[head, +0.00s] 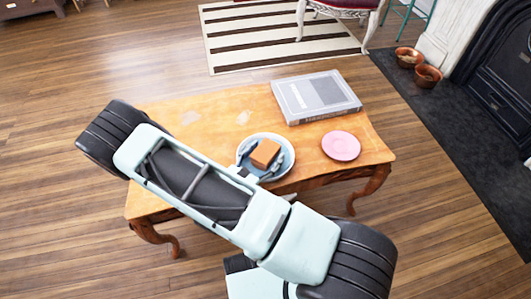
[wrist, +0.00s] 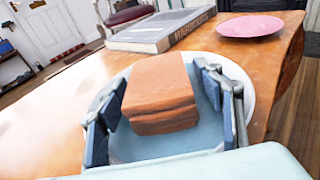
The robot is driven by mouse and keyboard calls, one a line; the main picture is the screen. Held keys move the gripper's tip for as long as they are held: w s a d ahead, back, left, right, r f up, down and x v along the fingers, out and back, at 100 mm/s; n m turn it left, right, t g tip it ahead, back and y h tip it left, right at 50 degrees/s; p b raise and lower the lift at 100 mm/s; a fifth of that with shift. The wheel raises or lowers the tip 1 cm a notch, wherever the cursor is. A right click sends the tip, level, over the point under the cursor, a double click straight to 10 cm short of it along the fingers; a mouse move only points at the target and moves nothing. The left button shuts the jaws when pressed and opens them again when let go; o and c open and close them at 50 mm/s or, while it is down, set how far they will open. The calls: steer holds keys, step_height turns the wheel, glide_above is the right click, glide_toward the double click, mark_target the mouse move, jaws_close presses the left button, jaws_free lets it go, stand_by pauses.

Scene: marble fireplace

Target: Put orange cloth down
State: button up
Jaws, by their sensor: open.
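The orange cloth (head: 265,153) is a folded, block-like bundle over a round plate with a pale blue middle and a white rim (head: 285,171) on the wooden table. It also shows in the wrist view (wrist: 160,92), between my two fingers. My gripper (wrist: 165,120) is open around the cloth, with a finger on each side. The right finger is close to the cloth's side; I cannot tell if it touches. The cloth's underside is hidden, and my arm covers part of the table in the head view.
A grey book (head: 316,96) lies behind the plate, and a pink plate (head: 341,146) lies to its right. The wooden table (head: 215,112) has bare room at the back left. Two brown bowls (head: 418,66) stand on the dark hearth at the right.

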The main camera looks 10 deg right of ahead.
steer(key=p+v, duration=0.2)
steer(key=v, duration=1)
